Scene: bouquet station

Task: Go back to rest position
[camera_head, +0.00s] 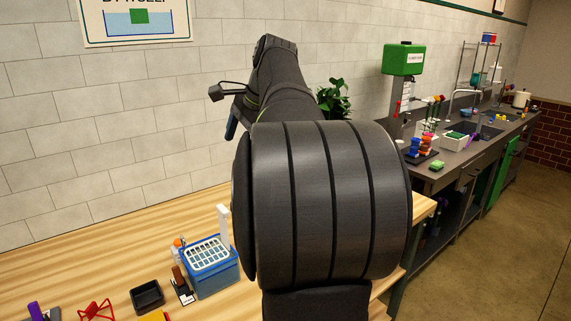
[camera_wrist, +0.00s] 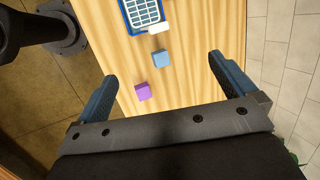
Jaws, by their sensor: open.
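My gripper (camera_wrist: 165,88) shows in the wrist view with its two blue fingers spread wide apart. It is open and nothing is between the fingers. It hangs high above the wooden table (camera_wrist: 205,22). In the head view my own dark arm fills the middle and reaches up towards the tiled wall. The fingers are mostly hidden behind it there.
A blue basket with a white grid (camera_head: 208,256) stands on the table, near a black tray (camera_head: 147,296) and a red item (camera_head: 97,309). The wrist view shows a purple block (camera_wrist: 143,91) and a blue block (camera_wrist: 161,59). A dark counter (camera_head: 455,160) stands at right.

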